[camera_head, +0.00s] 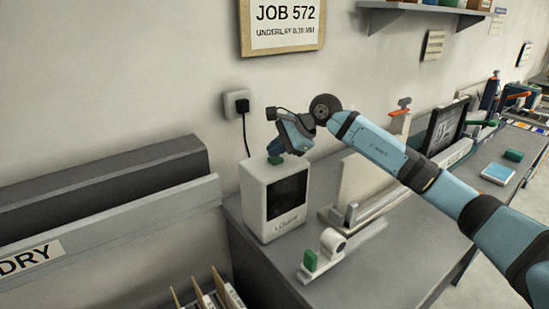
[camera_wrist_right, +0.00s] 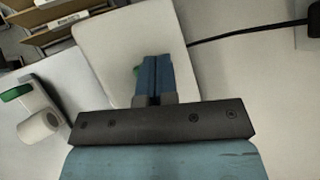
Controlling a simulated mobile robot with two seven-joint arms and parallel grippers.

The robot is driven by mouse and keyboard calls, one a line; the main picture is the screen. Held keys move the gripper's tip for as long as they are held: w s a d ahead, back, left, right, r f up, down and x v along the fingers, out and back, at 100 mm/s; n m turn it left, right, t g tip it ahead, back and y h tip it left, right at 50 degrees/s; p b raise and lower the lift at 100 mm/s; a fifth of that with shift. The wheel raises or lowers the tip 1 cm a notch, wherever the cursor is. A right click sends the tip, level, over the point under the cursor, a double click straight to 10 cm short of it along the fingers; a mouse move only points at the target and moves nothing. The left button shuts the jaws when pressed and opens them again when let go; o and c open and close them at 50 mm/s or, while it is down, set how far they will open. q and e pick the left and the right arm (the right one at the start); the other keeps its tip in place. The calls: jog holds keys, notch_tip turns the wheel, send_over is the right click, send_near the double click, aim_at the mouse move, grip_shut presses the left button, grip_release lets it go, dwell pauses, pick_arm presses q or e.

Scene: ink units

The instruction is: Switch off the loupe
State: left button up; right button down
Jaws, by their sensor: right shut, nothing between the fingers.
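The loupe (camera_head: 265,205) is a white box with a dark front window (camera_head: 287,196) and its name on the lower front. It stands upright at the back left of the grey bench, near the wall. A small green switch (camera_head: 275,160) is on its top. My right gripper (camera_head: 275,148) is shut and empty, pointing down right over the switch; I cannot tell whether it touches. In the wrist view the shut blue fingers (camera_wrist_right: 156,72) are over the white loupe top (camera_wrist_right: 100,48), mostly hiding the green switch (camera_wrist_right: 136,70). My left gripper is not in view.
A wall plug (camera_head: 237,104) has a black cable running down behind the loupe. A white roll holder (camera_head: 325,252) with a green part stands in front right. A dark screen (camera_head: 445,127) is farther right. A grey rack (camera_head: 100,215) is at left.

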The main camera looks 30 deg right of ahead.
aim_at(276, 159)
jog(key=shift+r+p, duration=1.15)
jog(key=shift+r, duration=1.9)
